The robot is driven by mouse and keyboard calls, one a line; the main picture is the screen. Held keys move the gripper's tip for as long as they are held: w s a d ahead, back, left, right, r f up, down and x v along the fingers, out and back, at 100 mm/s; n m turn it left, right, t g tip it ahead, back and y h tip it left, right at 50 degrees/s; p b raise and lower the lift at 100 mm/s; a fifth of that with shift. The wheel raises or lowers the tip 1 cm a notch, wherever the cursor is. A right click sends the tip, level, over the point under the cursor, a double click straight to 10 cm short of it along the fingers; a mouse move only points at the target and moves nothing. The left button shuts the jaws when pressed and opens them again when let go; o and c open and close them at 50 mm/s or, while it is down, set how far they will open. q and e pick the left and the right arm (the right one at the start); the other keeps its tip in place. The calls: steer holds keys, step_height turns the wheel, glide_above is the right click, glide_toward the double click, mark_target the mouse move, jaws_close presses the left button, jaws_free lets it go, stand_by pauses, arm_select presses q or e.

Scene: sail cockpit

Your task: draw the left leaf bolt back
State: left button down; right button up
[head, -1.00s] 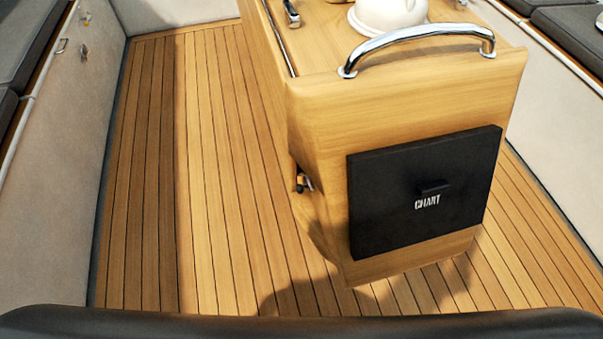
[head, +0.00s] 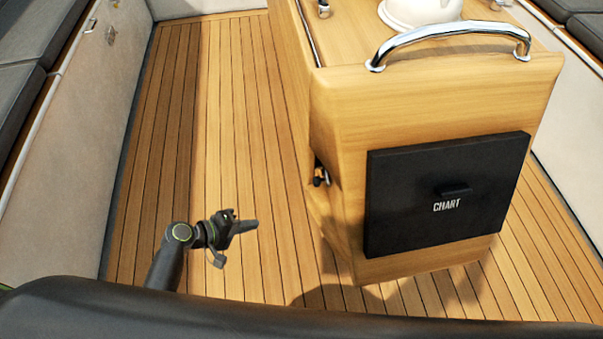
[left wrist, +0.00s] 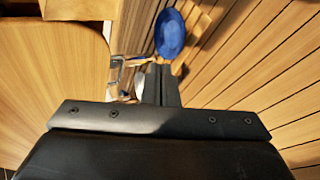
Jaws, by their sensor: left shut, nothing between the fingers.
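My left gripper (head: 245,226) stands over the slatted floor, left of the table's wooden pedestal. Its fingers are together and empty, pointing right toward the pedestal, with a clear gap to it. A small metal fitting with a dark knob (head: 320,176) sits on the pedestal's left side; it looks like the left leaf bolt, partly hidden by the edge. In the left wrist view the shut fingers (left wrist: 158,84) point at a blue oval thing (left wrist: 170,34). Bright metal parts (left wrist: 115,78) show beside the fingers; I cannot tell whether they join the blue thing. My right gripper is out of view.
The wooden table (head: 430,92) has a chrome grab rail (head: 450,32) and a black CHART box (head: 447,194) on its end. A white rounded thing (head: 420,10) stands on top. Open floor (head: 225,120) lies between table and left bench (head: 70,130).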

mark_target(306, 176)
arm_select(q)
steer(key=w+d+r+h, duration=0.1)
steer(key=d+r+h, duration=0.1)
steer(key=r, duration=0.7)
steer(key=w+d+r+m+h, duration=0.1)
steer(key=d+r+h, duration=0.2)
steer(key=r, duration=0.5)
steer(key=shift+w+r+m+h, duration=0.25)
steer(key=shift+r+m+h, duration=0.1)
steer(key=shift+h, duration=0.45)
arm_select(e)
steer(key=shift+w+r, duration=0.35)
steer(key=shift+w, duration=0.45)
arm_select(q)
steer(key=shift+d, duration=0.15)
